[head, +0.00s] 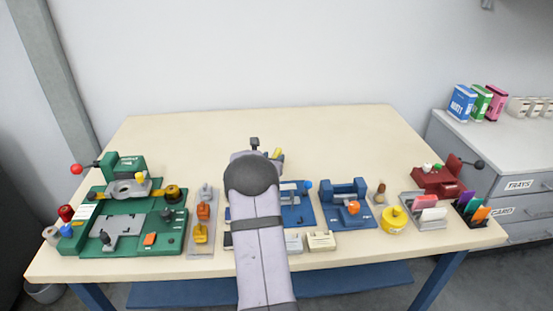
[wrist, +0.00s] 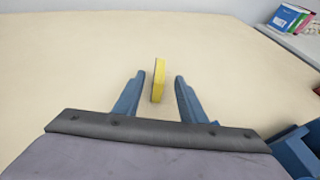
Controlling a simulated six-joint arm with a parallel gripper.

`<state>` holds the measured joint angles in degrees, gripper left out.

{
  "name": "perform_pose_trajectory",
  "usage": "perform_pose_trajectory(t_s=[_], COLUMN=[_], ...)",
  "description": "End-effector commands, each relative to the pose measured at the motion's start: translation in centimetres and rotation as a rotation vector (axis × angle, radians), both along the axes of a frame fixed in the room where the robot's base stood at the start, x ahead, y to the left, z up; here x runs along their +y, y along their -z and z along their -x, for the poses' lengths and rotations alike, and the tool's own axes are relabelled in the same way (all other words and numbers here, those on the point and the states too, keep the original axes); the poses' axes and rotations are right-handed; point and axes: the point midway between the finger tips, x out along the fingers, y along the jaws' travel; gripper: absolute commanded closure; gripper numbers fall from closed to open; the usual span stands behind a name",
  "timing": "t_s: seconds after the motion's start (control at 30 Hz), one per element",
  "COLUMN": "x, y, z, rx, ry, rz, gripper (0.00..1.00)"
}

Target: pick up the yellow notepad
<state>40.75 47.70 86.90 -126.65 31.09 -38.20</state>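The yellow notepad (wrist: 158,82) shows in the wrist view as a narrow yellow block on the pale tabletop, between my two blue fingers. My gripper (wrist: 159,77) is open, with a gap on each side of the pad; neither finger visibly touches it. In the head view a small yellow piece, apparently the notepad (head: 277,153), shows just right of my wrist. The rest of it, and my fingers, are hidden behind my arm there.
The back of the table (head: 330,125) is clear. Along the front stand a green fixture (head: 120,162), blue fixtures (head: 345,186), a yellow round container (head: 394,222), a card holder (head: 470,210) and a red press (head: 436,181). A grey cabinet (head: 505,152) stands at right.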

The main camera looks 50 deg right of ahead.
Motion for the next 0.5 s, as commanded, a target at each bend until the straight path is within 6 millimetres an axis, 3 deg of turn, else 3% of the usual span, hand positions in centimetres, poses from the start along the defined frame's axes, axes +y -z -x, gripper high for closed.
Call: perform_pose_trajectory(t_s=[0.5], x=[-3.6], y=[1.3], z=[-1.7], rx=[-0.001], ry=[0.002], rz=[-0.002], gripper=[0.62])
